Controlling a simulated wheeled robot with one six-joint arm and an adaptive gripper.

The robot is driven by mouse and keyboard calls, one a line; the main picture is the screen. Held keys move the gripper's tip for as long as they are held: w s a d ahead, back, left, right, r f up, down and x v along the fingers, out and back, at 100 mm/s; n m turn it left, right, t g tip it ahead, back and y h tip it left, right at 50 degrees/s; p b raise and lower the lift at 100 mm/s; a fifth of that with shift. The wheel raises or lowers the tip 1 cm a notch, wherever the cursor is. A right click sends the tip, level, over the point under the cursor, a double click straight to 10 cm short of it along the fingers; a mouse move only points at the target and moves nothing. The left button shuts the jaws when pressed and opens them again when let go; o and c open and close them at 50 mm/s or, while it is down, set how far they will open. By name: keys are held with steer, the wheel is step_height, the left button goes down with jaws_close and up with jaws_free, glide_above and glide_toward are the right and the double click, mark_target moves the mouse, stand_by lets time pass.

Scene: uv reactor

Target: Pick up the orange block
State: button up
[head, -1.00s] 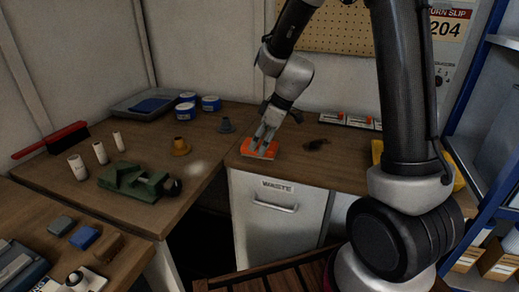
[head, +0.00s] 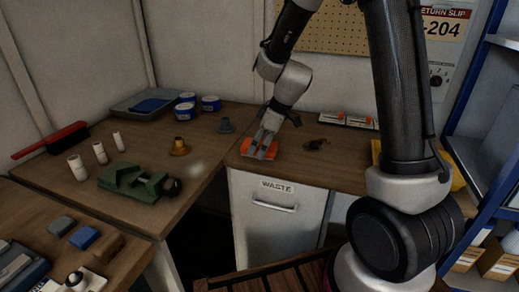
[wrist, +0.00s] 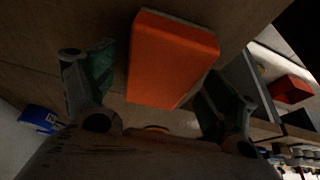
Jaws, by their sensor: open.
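The orange block (head: 250,149) lies on the wooden counter above the waste cabinet, near the counter's front edge. In the wrist view the orange block (wrist: 170,60) fills the upper middle, with a thin grey layer along its top edge. My gripper (head: 262,145) is at the block in the head view, its fingers overlapping it. In the wrist view my gripper (wrist: 160,88) is open, with one finger at each side of the block. I cannot tell whether the fingers touch it.
A dark small object (head: 316,144) lies right of the block. Blue-labelled tubs (head: 210,103) and a grey tray (head: 140,105) are at the back.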

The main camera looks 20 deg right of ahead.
mark_target(261, 144)
steer(key=c, duration=1.1)
steer(key=shift+c, duration=0.2)
step_height(261, 144, up, 11)
steer(key=shift+f, duration=0.2)
